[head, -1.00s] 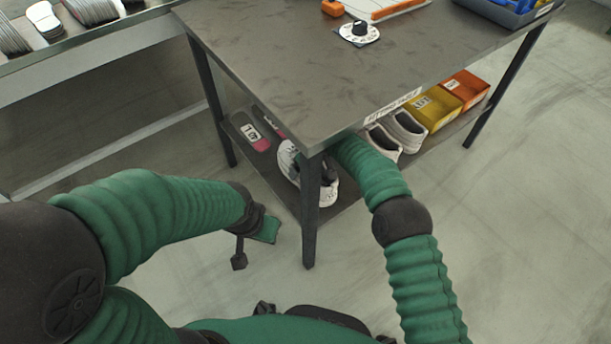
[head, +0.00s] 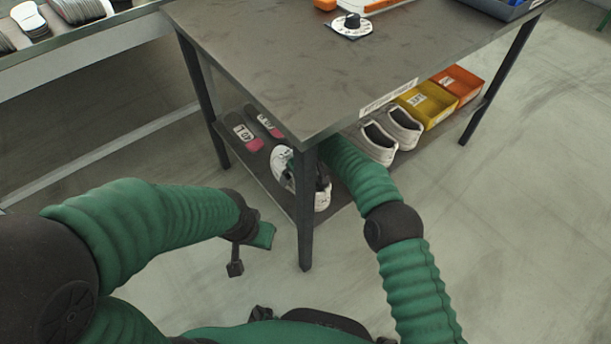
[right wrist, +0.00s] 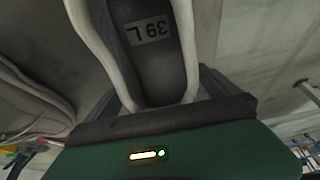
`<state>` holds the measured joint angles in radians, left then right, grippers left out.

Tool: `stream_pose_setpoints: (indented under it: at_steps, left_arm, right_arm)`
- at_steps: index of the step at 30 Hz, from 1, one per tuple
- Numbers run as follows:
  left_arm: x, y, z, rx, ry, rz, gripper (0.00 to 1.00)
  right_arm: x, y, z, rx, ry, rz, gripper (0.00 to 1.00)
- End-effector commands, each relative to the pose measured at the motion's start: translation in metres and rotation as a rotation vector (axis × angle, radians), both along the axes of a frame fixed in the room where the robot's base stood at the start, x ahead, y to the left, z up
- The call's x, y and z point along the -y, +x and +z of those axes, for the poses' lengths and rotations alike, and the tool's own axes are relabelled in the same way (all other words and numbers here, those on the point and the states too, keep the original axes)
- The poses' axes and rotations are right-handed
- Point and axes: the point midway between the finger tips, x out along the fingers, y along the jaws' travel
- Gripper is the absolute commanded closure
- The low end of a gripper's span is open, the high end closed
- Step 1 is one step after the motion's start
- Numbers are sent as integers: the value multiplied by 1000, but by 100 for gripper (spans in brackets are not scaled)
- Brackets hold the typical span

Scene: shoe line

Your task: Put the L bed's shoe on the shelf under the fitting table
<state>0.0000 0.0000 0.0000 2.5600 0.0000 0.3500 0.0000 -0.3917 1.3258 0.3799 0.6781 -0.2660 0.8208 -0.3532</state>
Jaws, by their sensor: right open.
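A white shoe (head: 280,163) is at the near left end of the shelf (head: 228,146) under the fitting table (head: 300,75), partly hidden by the front table leg and my gripper. In the right wrist view the shoe (right wrist: 152,60) has a dark inside with a label reading 39 L. My right gripper (head: 322,180) reaches under the tabletop to this shoe; it is open, its fingers mostly hidden, with the shoe close in front of the palm. My left gripper (head: 248,252) hangs empty in front of the table; its opening is unclear.
Two dark beds with pink ends, one labelled 40 L (head: 244,133), lie on the shelf left of the shoe. A pair of white shoes (head: 402,128), a yellow box (head: 427,103) and an orange box (head: 458,84) stand to the right. The front table leg (head: 305,215) is close to my right arm.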

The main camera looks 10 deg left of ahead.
Motion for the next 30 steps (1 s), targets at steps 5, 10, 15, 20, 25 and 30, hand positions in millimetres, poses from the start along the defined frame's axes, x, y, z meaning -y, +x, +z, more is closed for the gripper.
stream_pose_setpoints:
  at_steps: [5, 10, 15, 20, 25, 30]
  left_arm:
    - [0, 0, 28, 0, 0, 0, 64]
    - [0, 0, 43, 0, 0, 0, 64]
    - [0, 0, 67, 0, 0, 0, 64]
    - [0, 0, 83, 0, 0, 0, 64]
    - [0, 0, 87, 0, 0, 0, 64]
    - [0, 0, 86, 0, 0, 0, 64]
  right_arm:
    - [10, -6, 40, 2, 0, -2, 0]
    - [34, -25, 35, -3, -3, -2, 0]
    - [64, -48, 36, -2, -2, -1, 0]
    - [90, -69, 33, -2, -1, -3, 0]
    - [103, -79, 29, 0, 0, -2, 0]
    - [107, -80, 30, 1, -2, -6, 0]
